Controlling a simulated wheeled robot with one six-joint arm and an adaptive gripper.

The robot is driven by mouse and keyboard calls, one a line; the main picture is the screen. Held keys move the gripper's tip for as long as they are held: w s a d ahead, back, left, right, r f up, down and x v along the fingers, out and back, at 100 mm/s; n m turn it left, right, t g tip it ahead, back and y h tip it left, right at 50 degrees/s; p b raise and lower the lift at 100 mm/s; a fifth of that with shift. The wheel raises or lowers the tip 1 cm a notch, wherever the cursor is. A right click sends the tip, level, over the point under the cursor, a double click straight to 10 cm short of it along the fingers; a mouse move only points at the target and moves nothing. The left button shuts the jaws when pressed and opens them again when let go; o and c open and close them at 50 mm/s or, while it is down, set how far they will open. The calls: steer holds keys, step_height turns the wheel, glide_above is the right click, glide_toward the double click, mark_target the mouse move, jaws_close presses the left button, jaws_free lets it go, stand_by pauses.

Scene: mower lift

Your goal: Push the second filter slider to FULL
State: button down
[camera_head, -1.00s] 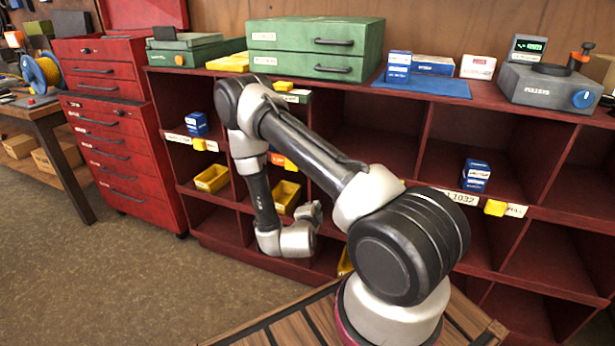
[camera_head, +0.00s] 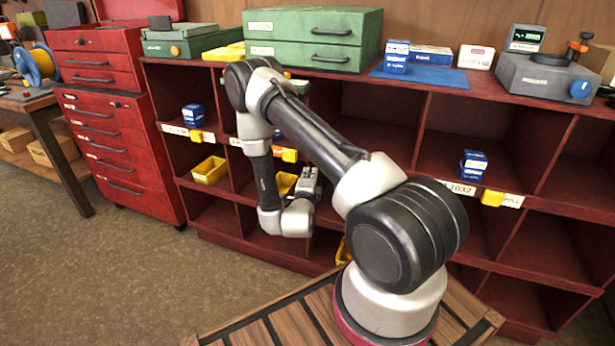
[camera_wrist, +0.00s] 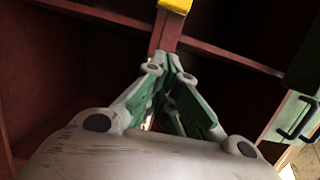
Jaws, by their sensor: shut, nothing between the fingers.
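Yellow slider tabs sit along the shelf's front rail with white labels. One is at the left (camera_head: 196,136), one in the middle (camera_head: 290,155) and one at the right (camera_head: 492,198). The middle one, seemingly the second slider, is partly behind my arm, and its label cannot be read. My gripper (camera_head: 309,181) is just below and right of it, apart from it. In the wrist view my gripper (camera_wrist: 172,62) is shut and empty. A yellow piece (camera_wrist: 176,5), likely the same tab, is cut off at the top edge, beyond the fingertips.
The red shelf (camera_head: 365,112) has open compartments with yellow bins (camera_head: 210,170) and small blue boxes (camera_head: 473,165). Green cases (camera_head: 310,40) and a grey gauge unit (camera_head: 545,76) stand on top. A red tool cabinet (camera_head: 120,150) is at left.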

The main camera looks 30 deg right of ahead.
mark_target(286, 156)
steer(key=w+d, duration=0.1)
steer(key=w, duration=0.7)
steer(key=shift+d, duration=0.2)
steer(key=w+a, duration=0.4)
steer(key=w, duration=0.1)
steer(key=shift+w+a, duration=0.2)
steer(key=shift+w, duration=0.1)
